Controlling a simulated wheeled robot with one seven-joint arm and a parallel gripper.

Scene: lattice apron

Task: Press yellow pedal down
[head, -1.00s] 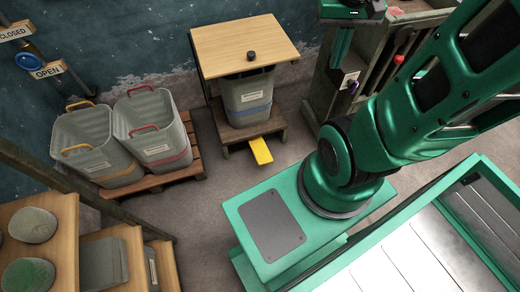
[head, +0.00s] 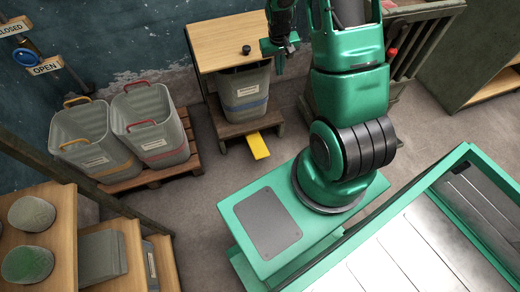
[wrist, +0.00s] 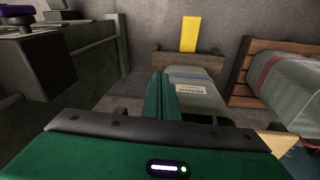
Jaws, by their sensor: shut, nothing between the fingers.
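The yellow pedal (head: 258,145) sticks out from the front of a low wooden base (head: 228,131), under a grey bin with a blue stripe (head: 245,95). It also shows in the wrist view (wrist: 190,34), beyond the bin (wrist: 200,92). My gripper (head: 279,68) is shut and empty. It points down beside the right edge of the stand's wooden top (head: 225,48), above and behind the pedal in the head view. In the wrist view its green fingers (wrist: 164,97) overlap the bin's left side; whether they touch it cannot be told.
A black knob (head: 246,50) sits on the wooden top. Two grey bins (head: 150,125) stand on a pallet (head: 150,178) at left. A slatted rack (head: 412,45) stands at right. The floor in front of the pedal (head: 215,180) is clear.

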